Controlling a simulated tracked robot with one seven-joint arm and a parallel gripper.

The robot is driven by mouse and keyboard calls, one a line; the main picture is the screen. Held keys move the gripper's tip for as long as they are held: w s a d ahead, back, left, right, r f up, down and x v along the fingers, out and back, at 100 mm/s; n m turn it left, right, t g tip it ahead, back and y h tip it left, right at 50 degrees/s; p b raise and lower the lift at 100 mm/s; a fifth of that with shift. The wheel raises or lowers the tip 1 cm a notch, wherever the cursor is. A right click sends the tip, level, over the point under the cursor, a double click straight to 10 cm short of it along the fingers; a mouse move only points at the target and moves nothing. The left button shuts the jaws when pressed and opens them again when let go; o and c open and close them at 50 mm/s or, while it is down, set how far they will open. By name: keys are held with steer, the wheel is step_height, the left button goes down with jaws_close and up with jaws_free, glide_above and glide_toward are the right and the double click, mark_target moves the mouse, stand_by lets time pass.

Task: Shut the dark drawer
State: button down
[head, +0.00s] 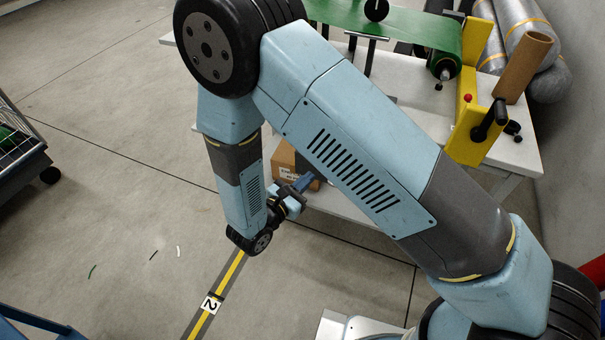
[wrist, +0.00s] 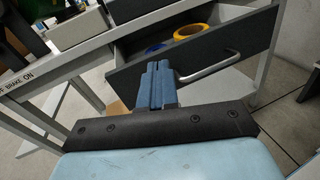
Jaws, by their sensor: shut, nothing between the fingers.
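The dark drawer (wrist: 240,45) shows in the wrist view under a light bench top. It stands pulled out, with its dark front and pale bar handle (wrist: 212,70) facing me. A yellow ring (wrist: 191,31) and a blue ring lie inside it. My gripper (wrist: 156,68) is shut and empty, its blue fingers upright in front of the drawer front by the handle's left end. I cannot tell whether they touch it. In the head view my gripper (head: 307,180) is beside the bench, and my arm hides most of the drawer area.
A white bench (head: 520,155) carries a green belt (head: 405,30) and a yellow stand (head: 468,135). A cardboard box (head: 284,157) is below the bench top by my gripper. A wire cart (head: 20,140) stands far left. The floor between is mostly clear, with a striped line (head: 232,272).

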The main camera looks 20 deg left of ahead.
mark_target(309, 167)
steer(key=s+a+f+n+t+y, duration=0.2)
steer(key=s+a+f+n+y, duration=0.25)
steer(key=s+f, duration=0.2)
steer(key=w, duration=0.4)
steer(key=w+d, duration=0.1)
steer(key=w, duration=0.9)
steer(key=shift+w+d+f, duration=0.25)
steer(key=shift+d+f, duration=0.1)
steer(key=shift+f, duration=0.05)
